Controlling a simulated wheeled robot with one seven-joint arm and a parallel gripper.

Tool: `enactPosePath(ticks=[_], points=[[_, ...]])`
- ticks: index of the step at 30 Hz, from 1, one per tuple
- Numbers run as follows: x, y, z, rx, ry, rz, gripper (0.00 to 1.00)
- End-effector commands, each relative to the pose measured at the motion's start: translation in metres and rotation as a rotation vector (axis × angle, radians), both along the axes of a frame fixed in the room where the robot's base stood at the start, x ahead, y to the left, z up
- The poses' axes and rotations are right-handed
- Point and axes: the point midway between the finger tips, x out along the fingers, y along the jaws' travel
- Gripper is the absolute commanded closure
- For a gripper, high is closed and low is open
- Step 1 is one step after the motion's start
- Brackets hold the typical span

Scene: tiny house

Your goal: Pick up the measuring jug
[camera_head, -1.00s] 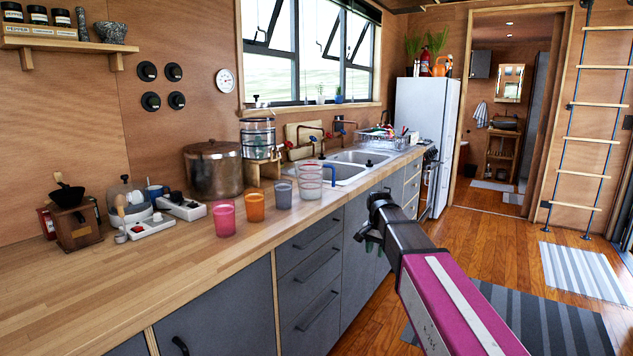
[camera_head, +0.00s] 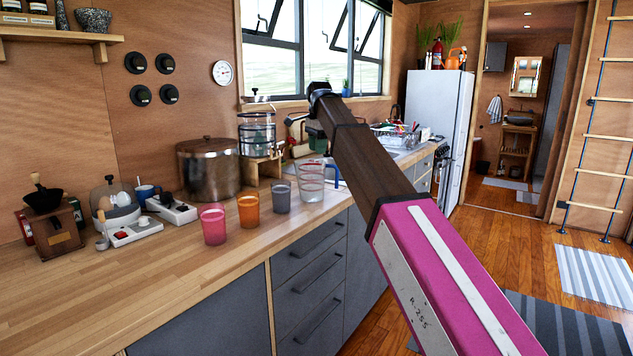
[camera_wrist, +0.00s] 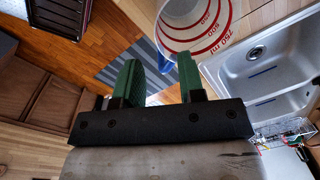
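The measuring jug (camera_head: 311,182) is clear with red bands and a blue handle. It stands upright on the wooden counter, right of the grey cup. In the wrist view the jug (camera_wrist: 203,28) shows at the top with red markings up to 750 ml, beyond my right finger. My gripper (camera_wrist: 160,75) is open, with two green fingers apart and nothing between them. In the head view my gripper is small and partly hidden by my arm, above and behind the jug. I cannot tell whether a finger touches the jug.
A pink cup (camera_head: 213,225), an orange cup (camera_head: 248,210) and a grey cup (camera_head: 281,197) stand in a row left of the jug. A steel pot (camera_head: 208,170) and a tiered glass dispenser (camera_head: 257,135) are behind. The sink (camera_wrist: 262,60) lies beside the jug.

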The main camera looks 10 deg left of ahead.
Motion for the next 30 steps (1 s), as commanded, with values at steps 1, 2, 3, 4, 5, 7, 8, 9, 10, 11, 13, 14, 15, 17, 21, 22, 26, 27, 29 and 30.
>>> enactPosePath(ticks=[1,2,3,4,5,7,8,9,10,11,13,14,15,17,21,22,26,27,29,30], points=[[-0.001,0.000,-0.006,-0.001,0.001,0.000,0.64],[-0.001,0.000,-0.010,-0.001,0.001,0.000,0.64],[0.000,0.000,-0.015,-0.001,0.001,0.000,0.64],[0.000,0.000,-0.020,-0.001,0.001,0.000,0.64],[0.000,0.000,-0.024,-0.001,0.001,0.000,0.64],[0.000,0.000,-0.036,-0.001,0.001,0.001,0.64],[0.001,0.000,-0.040,-0.001,0.001,0.001,0.64],[0.001,0.000,-0.045,-0.001,0.001,0.001,0.64],[0.001,0.000,-0.047,0.000,0.000,0.001,0.64],[0.002,0.001,-0.050,0.000,0.000,0.001,0.64],[0.002,0.001,-0.053,0.000,0.000,0.001,0.64],[0.002,0.001,-0.054,0.000,0.000,0.001,0.64],[0.002,0.000,-0.057,0.000,0.000,0.001,0.64],[0.003,0.000,-0.062,0.000,0.000,0.001,0.64],[0.005,-0.001,-0.081,-0.001,0.001,0.001,0.64],[0.005,-0.002,-0.085,-0.001,0.001,0.001,0.64],[0.006,-0.001,-0.101,0.000,0.000,0.001,0.64],[0.006,-0.001,-0.103,0.000,0.000,0.001,0.64],[0.006,0.000,-0.104,0.001,-0.001,0.001,0.64],[0.006,0.000,-0.104,0.001,-0.001,0.001,0.64]])
